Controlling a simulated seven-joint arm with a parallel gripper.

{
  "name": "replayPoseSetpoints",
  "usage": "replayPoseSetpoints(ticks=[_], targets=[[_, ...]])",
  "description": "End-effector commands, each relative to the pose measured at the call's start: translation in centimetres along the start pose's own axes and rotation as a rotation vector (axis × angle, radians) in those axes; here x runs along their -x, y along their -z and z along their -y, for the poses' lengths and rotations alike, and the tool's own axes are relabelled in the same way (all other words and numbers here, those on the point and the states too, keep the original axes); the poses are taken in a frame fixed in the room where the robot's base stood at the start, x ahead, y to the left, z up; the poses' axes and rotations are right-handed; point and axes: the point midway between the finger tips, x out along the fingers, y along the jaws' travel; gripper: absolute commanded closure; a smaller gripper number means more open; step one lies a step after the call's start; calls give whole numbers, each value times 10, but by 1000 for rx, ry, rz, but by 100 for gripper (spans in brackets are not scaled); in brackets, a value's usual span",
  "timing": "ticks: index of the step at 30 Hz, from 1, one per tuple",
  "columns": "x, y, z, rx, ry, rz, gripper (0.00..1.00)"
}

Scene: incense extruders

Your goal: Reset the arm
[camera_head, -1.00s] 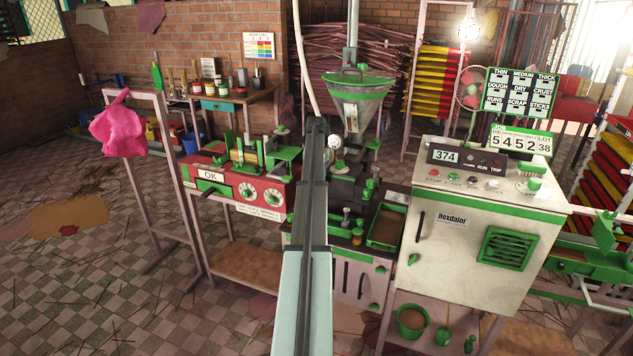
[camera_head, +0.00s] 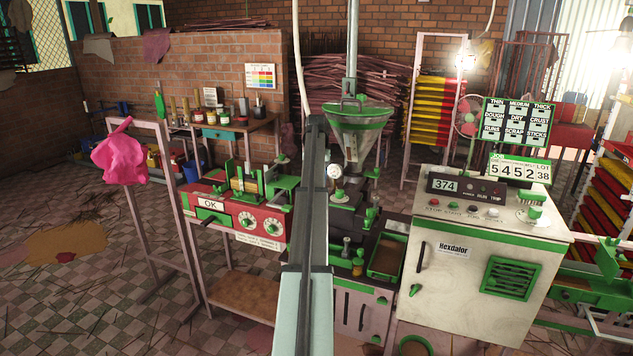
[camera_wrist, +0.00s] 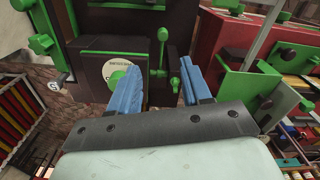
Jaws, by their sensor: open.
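My gripper (camera_wrist: 163,86) shows in the wrist view, with two blue fingers standing apart and nothing held between them. The fingers point at the dark extruder machine (camera_wrist: 102,52), which has a round white label, a green knob and green levers. I cannot tell whether the fingertips touch it. In the head view my arm rises from the bottom edge in front of the extruder (camera_head: 350,215), and the fingers cannot be made out there. The extruder has a green-rimmed hopper (camera_head: 358,118) above it and a dial gauge at its side.
A white control cabinet (camera_head: 470,285) stands to the right of the extruder. A red machine with an OK plate (camera_head: 235,215) stands to the left. A pink cloth (camera_head: 120,155) hangs on a rack at far left. The checkered floor (camera_head: 90,295) is mostly open at lower left.

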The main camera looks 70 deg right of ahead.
Motion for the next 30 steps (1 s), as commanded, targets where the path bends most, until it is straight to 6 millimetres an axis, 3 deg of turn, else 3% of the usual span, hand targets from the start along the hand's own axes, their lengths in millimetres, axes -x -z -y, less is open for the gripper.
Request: replayPoseSetpoints(ticks=[14, 17, 26, 30], targets=[[-6, -6, 2, 9, -2, 3, 52], [-28, -24, 9, 41, -11, 15, 52], [-137, -124, 40, 245, -67, 80, 52], [-181, -160, 69, 327, -80, 108, 52]])
